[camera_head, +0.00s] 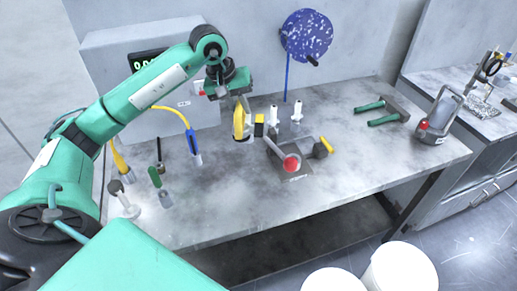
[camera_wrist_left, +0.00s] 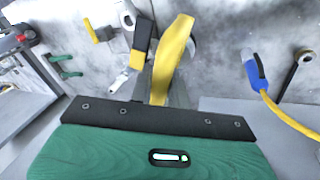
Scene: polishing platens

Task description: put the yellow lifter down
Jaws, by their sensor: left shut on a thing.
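The yellow lifter (camera_head: 239,121) is upright, low over the left-middle of the worktable. It also shows in the left wrist view (camera_wrist_left: 171,58), reaching away from the jaws. My left gripper (camera_head: 234,97) is above it and shut on its upper end. The gripped part is hidden by the gripper body in the wrist view. Whether the lifter's foot touches the table, I cannot tell. My right gripper is in neither view.
A yellow-and-black piece (camera_head: 259,126) stands close right of the lifter, with two white-topped pieces (camera_head: 273,114) (camera_head: 296,112) beyond. A blue tool (camera_head: 194,146) with a yellow cable is left. Bare table (camera_head: 225,190) lies in front.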

